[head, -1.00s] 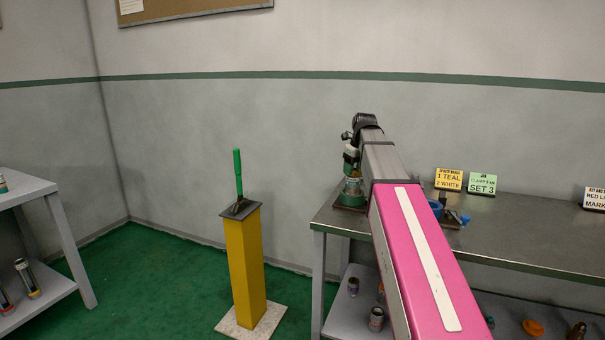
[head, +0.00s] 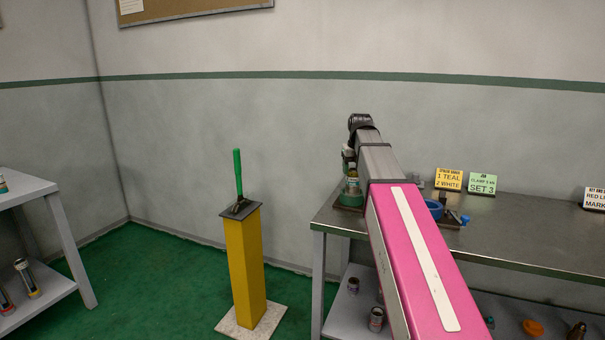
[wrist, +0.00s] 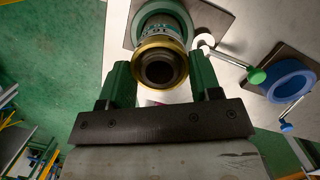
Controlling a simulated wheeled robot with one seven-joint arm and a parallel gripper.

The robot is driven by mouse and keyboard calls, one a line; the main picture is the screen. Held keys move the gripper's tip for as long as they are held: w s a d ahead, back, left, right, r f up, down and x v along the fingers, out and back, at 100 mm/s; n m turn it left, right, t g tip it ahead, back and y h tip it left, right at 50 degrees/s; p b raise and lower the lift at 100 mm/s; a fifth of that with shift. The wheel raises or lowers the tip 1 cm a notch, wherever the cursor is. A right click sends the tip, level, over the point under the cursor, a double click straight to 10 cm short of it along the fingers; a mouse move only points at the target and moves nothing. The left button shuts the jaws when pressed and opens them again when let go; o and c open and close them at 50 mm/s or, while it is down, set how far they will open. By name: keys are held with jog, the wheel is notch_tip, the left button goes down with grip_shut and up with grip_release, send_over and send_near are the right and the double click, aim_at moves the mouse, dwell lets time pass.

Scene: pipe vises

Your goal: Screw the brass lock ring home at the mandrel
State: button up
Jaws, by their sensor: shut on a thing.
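The brass lock ring (wrist: 137,66) sits around the near end of the mandrel, a dark hollow cylinder with a pale lettered band (wrist: 158,29), in the wrist view. My gripper (wrist: 160,78) has its green fingers on both sides of the ring and is shut on it. The exact finger contact and the thread are hidden. In the head view, the green base (head: 351,198) of the mandrel's stand is on the left end of the bench, and my arm hides much of it.
A blue ring-shaped piece (wrist: 291,81) and a green-tipped handle (wrist: 256,76) lie close beside the stand. The steel bench (head: 520,230) carries a yellow sign (head: 449,179) and a green sign (head: 482,184). A yellow post (head: 245,265) with a green lever stands left of the bench.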

jog(key=o, duration=0.9)
jog(key=shift+o, duration=0.2)
jog(key=n, duration=0.3)
jog(key=n+y, duration=0.1)
jog(key=n, duration=0.3)
jog(key=shift+w+d+g, duration=0.1)
jog(key=shift+g, duration=0.2)
jog(key=n+g+y, duration=0.1)
jog(key=n, duration=0.6)
jog(key=shift+w, duration=0.1)
jog(key=n+g, duration=0.1)
jog(key=n, duration=0.6)
jog(key=shift+w, duration=0.1)
jog(key=n+g, duration=0.1)
jog(key=n, duration=0.3)
jog(key=shift+h, duration=0.3)
jog(key=n, duration=0.3)
jog(key=shift+n+g, duration=0.3)
jog(key=shift+n, duration=0.1)
